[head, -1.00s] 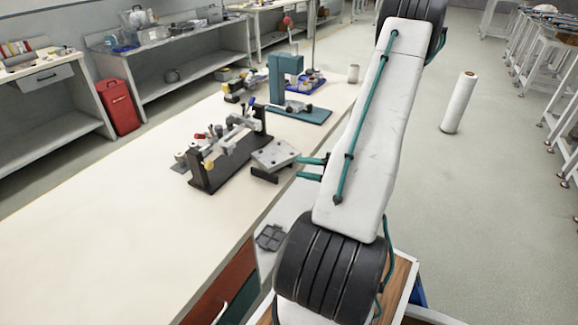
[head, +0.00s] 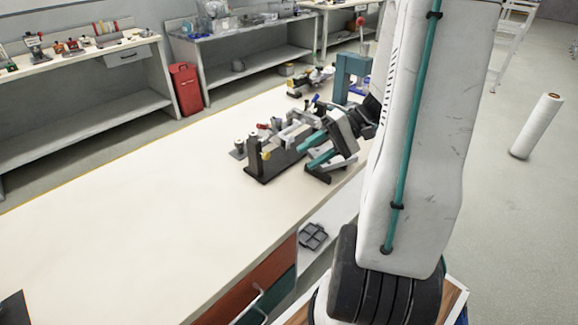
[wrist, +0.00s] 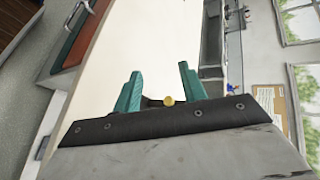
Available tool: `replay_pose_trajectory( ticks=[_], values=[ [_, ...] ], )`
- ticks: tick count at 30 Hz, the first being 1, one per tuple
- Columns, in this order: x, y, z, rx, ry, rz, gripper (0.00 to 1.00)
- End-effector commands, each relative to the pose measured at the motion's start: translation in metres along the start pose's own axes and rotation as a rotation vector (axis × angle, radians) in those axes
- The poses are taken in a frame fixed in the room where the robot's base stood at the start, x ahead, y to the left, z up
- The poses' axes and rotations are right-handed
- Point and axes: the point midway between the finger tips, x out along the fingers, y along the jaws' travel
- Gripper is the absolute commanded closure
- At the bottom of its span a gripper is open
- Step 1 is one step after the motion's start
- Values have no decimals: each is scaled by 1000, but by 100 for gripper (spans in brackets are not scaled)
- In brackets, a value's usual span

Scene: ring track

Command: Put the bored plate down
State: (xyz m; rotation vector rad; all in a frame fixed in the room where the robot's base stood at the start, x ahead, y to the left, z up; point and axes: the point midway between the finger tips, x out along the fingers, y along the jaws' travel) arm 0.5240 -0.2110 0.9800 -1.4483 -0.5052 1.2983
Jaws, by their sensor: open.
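The bored plate, a light grey slab with several holes, lies by the table's right edge beside the clamp fixture. In the head view only a pale part of it (head: 346,161) seems to show; my gripper (head: 303,157) covers most of it. My gripper is above and in front of the plate, its two teal fingers apart and pointing left toward the fixture. In the wrist view the gripper (wrist: 160,71) is open, with no plate between the fingers. A small yellow knob (wrist: 168,101) shows low between them.
The dark clamp fixture (head: 262,170) with a yellow knob stands close to my fingertips. A teal press (head: 346,75) stands behind. A grey divided tray (head: 313,236) lies below the table edge.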

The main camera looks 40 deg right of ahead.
Motion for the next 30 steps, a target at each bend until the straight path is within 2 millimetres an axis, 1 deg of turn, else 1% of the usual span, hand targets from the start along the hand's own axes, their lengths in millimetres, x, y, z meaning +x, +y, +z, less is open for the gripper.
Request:
replay_pose_trajectory(
  ticks=[1,3,7,12,15,18,21,25,30],
  values=[
    [14,-21,12,-26,-63,82,58],
    [31,-42,30,-45,-135,198,58],
    [54,-72,66,-98,-227,418,58],
    [72,-99,112,-204,-258,694,58],
    [75,-110,137,-285,-230,838,58],
    [75,-119,158,-372,-174,954,58],
    [73,-125,173,-451,-107,1032,58],
    [69,-129,184,-522,-33,1082,58],
    [67,-131,188,-553,7,1102,58]
  ],
)
